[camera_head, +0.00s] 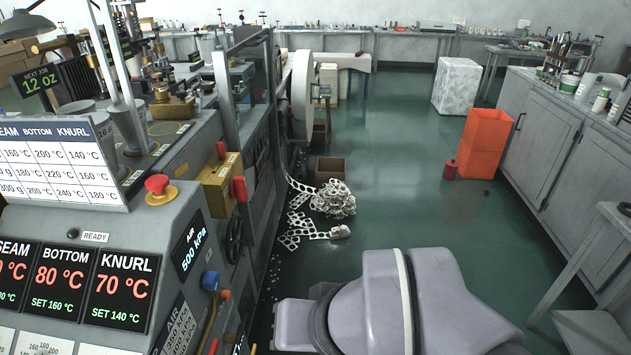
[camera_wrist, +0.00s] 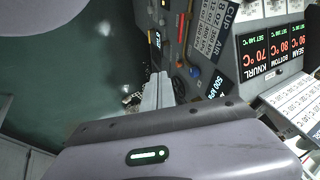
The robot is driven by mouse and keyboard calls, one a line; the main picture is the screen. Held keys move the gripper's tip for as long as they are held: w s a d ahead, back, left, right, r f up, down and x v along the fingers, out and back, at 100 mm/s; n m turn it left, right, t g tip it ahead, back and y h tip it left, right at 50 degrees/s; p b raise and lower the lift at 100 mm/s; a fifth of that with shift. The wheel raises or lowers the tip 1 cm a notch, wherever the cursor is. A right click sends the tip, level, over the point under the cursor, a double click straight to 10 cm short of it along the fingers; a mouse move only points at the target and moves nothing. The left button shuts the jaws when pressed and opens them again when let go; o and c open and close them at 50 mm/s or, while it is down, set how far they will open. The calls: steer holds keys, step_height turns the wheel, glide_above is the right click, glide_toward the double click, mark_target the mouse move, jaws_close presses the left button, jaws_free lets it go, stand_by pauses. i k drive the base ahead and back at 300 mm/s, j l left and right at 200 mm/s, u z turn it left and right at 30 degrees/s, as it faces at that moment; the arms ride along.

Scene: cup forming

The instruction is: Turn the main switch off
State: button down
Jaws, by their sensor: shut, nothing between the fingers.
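A yellow box with a red lever (camera_head: 239,189) is on the right side of the machine in the head view, and may be the main switch. I cannot read its label. A red mushroom button (camera_head: 158,185) on a yellow base sits on top of the control panel. My gripper (camera_wrist: 160,77) shows in the wrist view as pale fingers, shut and empty. They appear beside the machine's side, near an orange knob (camera_wrist: 180,63) and a blue knob (camera_wrist: 195,72), touching nothing that I can make out. My gripper is out of sight in the head view.
The control panel (camera_head: 100,228) shows red temperatures of 80 and 70 °C. Scrap strips (camera_head: 333,200) lie on the green floor beside the machine. An orange bin (camera_head: 485,142) and cabinets stand at the right. The floor aisle (camera_head: 405,190) between is mostly clear.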

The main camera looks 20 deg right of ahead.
mark_target(238, 188)
steer(key=i+l+z, duration=0.1)
steer(key=i+z, duration=0.2)
steer(key=i, duration=0.65)
